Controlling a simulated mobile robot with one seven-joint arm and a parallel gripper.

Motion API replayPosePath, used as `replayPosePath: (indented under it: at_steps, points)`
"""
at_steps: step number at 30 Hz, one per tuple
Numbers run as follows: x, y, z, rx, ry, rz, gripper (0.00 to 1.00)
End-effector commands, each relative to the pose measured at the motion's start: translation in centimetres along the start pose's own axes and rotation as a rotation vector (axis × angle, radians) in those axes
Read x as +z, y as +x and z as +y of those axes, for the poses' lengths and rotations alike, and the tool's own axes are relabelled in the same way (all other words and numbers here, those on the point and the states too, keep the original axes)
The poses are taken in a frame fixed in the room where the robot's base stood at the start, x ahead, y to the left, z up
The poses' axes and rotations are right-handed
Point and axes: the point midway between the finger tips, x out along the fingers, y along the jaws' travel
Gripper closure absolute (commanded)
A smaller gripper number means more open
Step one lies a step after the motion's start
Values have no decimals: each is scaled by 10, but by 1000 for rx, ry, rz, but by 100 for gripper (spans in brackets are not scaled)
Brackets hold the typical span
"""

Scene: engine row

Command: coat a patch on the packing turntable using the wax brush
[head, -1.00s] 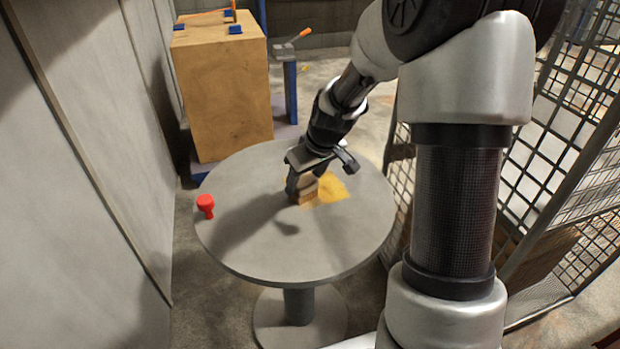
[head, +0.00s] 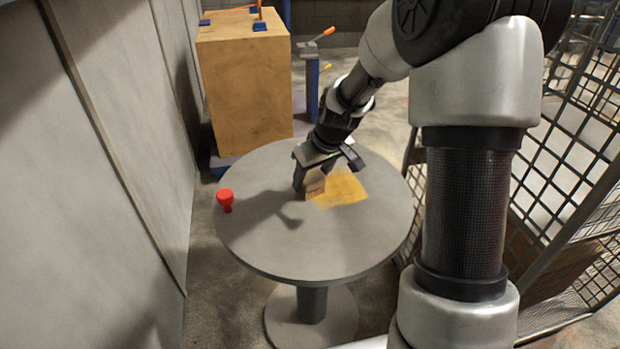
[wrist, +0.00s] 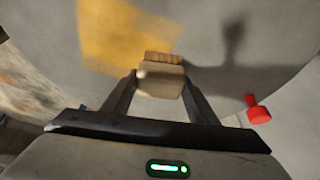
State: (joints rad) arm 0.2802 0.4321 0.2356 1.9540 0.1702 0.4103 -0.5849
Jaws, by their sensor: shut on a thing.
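The packing turntable (head: 300,245) is a round grey table on a single post. A yellow-orange patch of wax (head: 345,188) lies on its top, right of the middle; it also shows in the wrist view (wrist: 110,38). My gripper (head: 308,184) is shut on the wax brush (head: 316,183), a pale wooden block with brown bristles. In the wrist view the brush (wrist: 160,80) sits between the two fingers, bristles toward the table, at the patch's edge. Whether the bristles touch the top cannot be told for sure.
A red knob-like object (head: 225,199) stands on the turntable's left edge. A large wooden crate (head: 245,90) stands behind, with a blue post beside it. A wire mesh cage (head: 560,170) is on the right, a grey wall panel (head: 110,150) on the left.

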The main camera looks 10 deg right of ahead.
Motion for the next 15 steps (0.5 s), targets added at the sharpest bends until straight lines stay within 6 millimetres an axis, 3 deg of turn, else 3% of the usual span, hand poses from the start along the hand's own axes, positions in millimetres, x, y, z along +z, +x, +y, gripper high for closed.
replayPosePath:
  at_steps: [7,15]
  points:
    - [6,-2,22,0,3,-1,65]
    - [7,-4,30,1,1,0,65]
